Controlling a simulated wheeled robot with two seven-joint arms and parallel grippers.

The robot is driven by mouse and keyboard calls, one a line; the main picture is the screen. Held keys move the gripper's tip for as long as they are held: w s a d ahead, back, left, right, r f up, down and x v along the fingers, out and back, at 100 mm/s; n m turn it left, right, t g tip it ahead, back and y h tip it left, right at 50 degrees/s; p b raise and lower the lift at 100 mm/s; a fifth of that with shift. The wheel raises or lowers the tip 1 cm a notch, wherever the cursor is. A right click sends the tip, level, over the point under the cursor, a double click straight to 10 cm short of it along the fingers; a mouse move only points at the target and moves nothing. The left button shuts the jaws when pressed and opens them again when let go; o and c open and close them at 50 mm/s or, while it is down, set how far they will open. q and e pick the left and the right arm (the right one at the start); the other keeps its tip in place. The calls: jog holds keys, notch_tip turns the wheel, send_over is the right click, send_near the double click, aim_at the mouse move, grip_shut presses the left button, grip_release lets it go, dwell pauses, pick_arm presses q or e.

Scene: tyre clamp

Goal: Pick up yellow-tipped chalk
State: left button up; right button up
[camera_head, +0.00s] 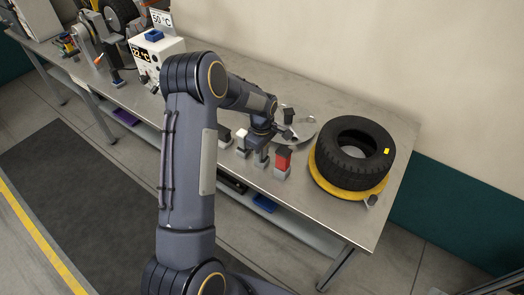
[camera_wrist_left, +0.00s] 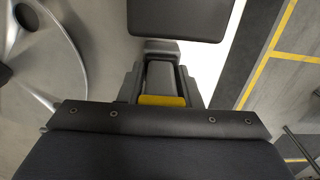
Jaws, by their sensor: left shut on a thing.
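My left gripper (camera_head: 262,148) is over the front part of the workbench, among a row of small blocks. In the left wrist view the gripper (camera_wrist_left: 162,72) is shut on a grey piece with a yellow end (camera_wrist_left: 162,100), which I take to be the yellow-tipped chalk. The gripper and wrist hide most of it in the head view, and I cannot tell whether it still touches the bench. A red-topped block (camera_head: 283,160) stands just right of the gripper, and a white-topped block (camera_head: 241,139) just left. My right gripper is not in view.
A black tyre (camera_head: 354,152) lies on a yellow disc (camera_head: 333,185) at the bench's right end. A silver wheel-like part (camera_head: 302,127) lies behind the gripper. A white box with a temperature display (camera_head: 157,52) stands further left. The bench (camera_head: 325,215) is bare near its front right edge.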

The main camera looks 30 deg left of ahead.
pick_arm(q)
jog(key=shift+c, duration=0.7)
jog(key=shift+r, duration=0.6)
jog(key=s+d+r+b, duration=0.3)
jog(key=s+d+r, duration=0.7)
jog(key=r, duration=0.1)
jog(key=shift+r+b, duration=0.4)
